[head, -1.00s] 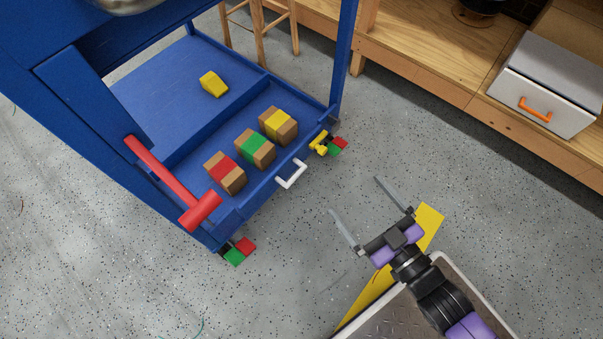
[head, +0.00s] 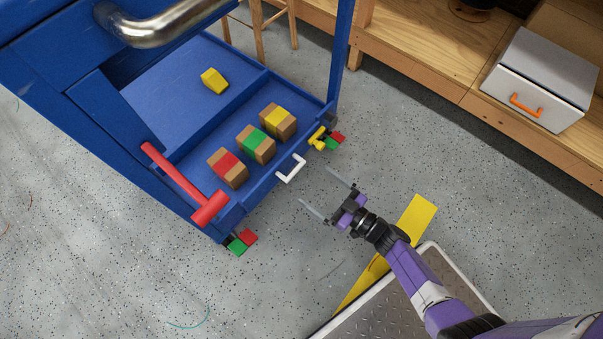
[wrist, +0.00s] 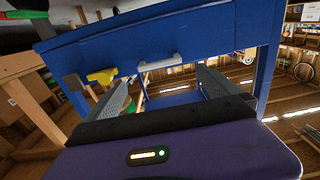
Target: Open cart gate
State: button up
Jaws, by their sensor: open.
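The blue cart (head: 190,95) stands at the left in the head view. Its low front gate (head: 258,200) is upright and carries a white handle (head: 291,168). A yellow latch-like piece (head: 318,138) sits at the gate's right end. My gripper (head: 313,189) is open and empty, apart from the handle, its fingers pointing toward the gate. In the wrist view the handle (wrist: 159,62) shows ahead, a little above and between the fingers. The yellow piece (wrist: 102,76) is left of it there.
Three banded blocks (head: 255,144) and a yellow block (head: 214,81) lie in the cart. A red T-shaped bar (head: 185,182) is at its left corner. A wooden bench (head: 430,62) with a white drawer box (head: 540,85) stands at upper right. Open floor lies between.

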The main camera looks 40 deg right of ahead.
aim_at(297, 172)
jog(key=b+x, duration=0.1)
jog(key=x, duration=0.5)
jog(key=shift+w+a, duration=0.1)
jog(key=shift+w, duration=0.2)
jog(key=c, duration=2)
